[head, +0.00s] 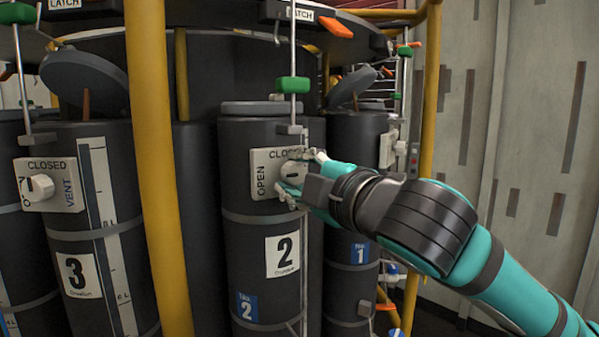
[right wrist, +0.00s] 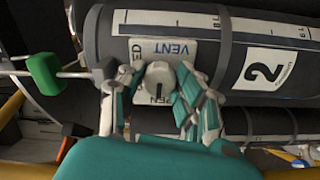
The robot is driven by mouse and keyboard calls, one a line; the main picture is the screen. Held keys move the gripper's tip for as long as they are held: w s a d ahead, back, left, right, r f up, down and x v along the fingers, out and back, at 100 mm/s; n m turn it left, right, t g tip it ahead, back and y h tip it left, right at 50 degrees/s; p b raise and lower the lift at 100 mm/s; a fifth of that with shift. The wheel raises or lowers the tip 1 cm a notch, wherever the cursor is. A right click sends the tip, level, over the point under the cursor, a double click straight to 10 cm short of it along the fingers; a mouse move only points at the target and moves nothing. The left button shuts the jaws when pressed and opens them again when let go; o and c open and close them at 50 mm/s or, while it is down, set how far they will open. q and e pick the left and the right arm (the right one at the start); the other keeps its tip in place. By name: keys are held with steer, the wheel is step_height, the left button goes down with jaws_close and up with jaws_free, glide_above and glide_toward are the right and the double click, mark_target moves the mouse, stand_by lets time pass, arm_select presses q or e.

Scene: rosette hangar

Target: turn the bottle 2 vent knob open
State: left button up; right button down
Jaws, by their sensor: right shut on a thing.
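Bottle 2 (head: 240,245) is a dark upright cylinder with a white "2" label. Its vent plate (head: 262,182) has CLOSED at the top and OPEN at the left. The pale round vent knob (head: 292,172) stands out from this plate, partly hidden by my fingers. In the right wrist view, the knob (right wrist: 162,80) has a dark mark pointing down, towards the OPEN lettering. My left gripper is out of view.
Bottle 3 (head: 85,215), with its own vent knob (head: 38,188), stands to the left behind a yellow post (head: 152,160). Bottle 1 (head: 352,200) is behind my right gripper. A green handle (head: 293,85) hangs on a rod above bottle 2's plate.

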stand_by(0.6)
steer(key=c, duration=0.9)
jaws_free()
steer(key=shift+c, duration=0.2)
steer(key=shift+s, duration=0.1)
steer(key=v, duration=1.2)
